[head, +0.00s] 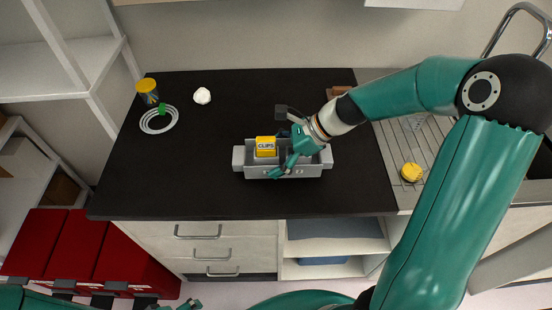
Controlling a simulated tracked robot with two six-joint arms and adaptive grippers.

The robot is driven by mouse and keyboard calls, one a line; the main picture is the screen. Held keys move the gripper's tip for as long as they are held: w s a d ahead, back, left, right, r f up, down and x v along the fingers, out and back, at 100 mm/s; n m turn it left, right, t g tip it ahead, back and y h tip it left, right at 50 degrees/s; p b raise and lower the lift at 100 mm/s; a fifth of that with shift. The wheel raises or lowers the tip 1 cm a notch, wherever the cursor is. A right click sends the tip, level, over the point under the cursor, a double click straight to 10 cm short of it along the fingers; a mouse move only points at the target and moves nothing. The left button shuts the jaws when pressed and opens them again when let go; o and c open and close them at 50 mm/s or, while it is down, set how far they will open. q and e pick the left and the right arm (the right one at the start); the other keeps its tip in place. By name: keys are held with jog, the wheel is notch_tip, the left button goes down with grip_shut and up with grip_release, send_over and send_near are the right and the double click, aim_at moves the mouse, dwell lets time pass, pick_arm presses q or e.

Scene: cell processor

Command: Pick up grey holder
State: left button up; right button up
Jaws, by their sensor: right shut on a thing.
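The grey holder (253,173) is a long box-like tray on the dark worktop, near its front edge. A yellow box marked CLIPS (265,146) stands inside it at the left of its middle. My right gripper (281,168) reaches in from the right and is shut on the holder's front wall; its hand hides part of the holder's right half. I cannot tell whether the holder is clear of the worktop. A small part of my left gripper (190,304) shows at the bottom edge; its jaws cannot be made out.
The worktop (210,195) has free room left of the holder. A sink drainer (400,140) with a yellow round thing (411,172) is right.

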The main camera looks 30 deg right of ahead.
notch_tip(320, 180, up, 18)
jog(key=p, duration=0.1)
jog(key=shift+r, duration=0.1)
